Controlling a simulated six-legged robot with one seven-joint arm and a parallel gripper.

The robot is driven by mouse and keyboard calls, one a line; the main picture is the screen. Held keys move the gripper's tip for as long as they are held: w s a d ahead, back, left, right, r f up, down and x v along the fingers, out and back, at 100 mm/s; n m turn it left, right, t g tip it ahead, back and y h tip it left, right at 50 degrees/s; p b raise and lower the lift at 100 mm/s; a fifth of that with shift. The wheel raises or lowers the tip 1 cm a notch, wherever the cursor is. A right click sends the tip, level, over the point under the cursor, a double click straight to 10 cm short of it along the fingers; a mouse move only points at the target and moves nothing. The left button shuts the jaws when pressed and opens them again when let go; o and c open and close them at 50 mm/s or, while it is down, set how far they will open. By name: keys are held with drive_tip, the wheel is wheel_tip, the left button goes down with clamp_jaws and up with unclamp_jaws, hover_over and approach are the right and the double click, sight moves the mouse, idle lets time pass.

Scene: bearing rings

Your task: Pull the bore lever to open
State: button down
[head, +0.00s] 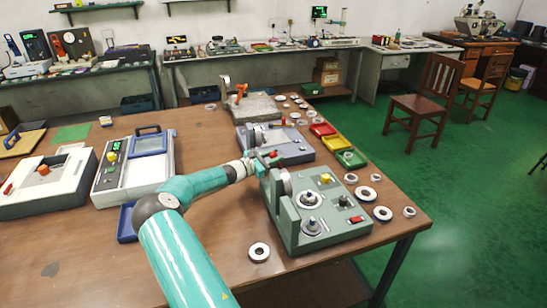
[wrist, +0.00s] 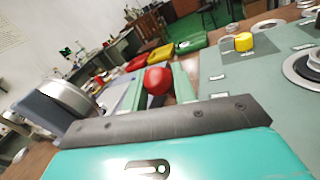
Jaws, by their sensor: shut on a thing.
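The bore lever shows as a red ball knob (wrist: 158,80) in the wrist view, between the two fingers of my gripper (wrist: 160,88). In the head view my gripper (head: 264,163) is at the far left corner of the grey-green bore device (head: 325,235). The device has a silver cylinder (head: 285,182) on its left side, round dials and a yellow knob (head: 326,179) on top.
Another grey instrument (head: 290,146) stands just behind my gripper. Red, yellow and green trays (head: 352,160) line the right side, with several bearing rings (head: 366,194) along the table edge. One ring (head: 259,252) lies at the front. Bare wood lies left of the device.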

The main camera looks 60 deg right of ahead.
drive_tip(key=shift+s+d+r+m+t+y, duration=0.15)
drive_tip(key=shift+s+d+r+t+y, duration=0.15)
drive_tip(key=shift+s+d+y, duration=0.2)
drive_tip(key=shift+s+d+r+m+t+y, duration=0.15)
drive_tip(key=shift+s+d+r+t+y, duration=0.1)
drive_tip(key=shift+s+d+y, duration=0.2)
drive_tip(key=s+d+m+t+y, duration=0.1)
drive_tip(key=s+d+t+y, duration=0.2)
drive_tip(key=s+d+y, duration=0.2)
drive_tip(key=shift+f+t, duration=0.35)
drive_tip(key=shift+f, duration=0.1)
drive_tip(key=shift+s+d, duration=0.1)
drive_tip(key=c, duration=1.2)
unclamp_jaws()
drive_tip(key=shift+f, duration=0.1)
drive_tip(key=shift+o, duration=0.4)
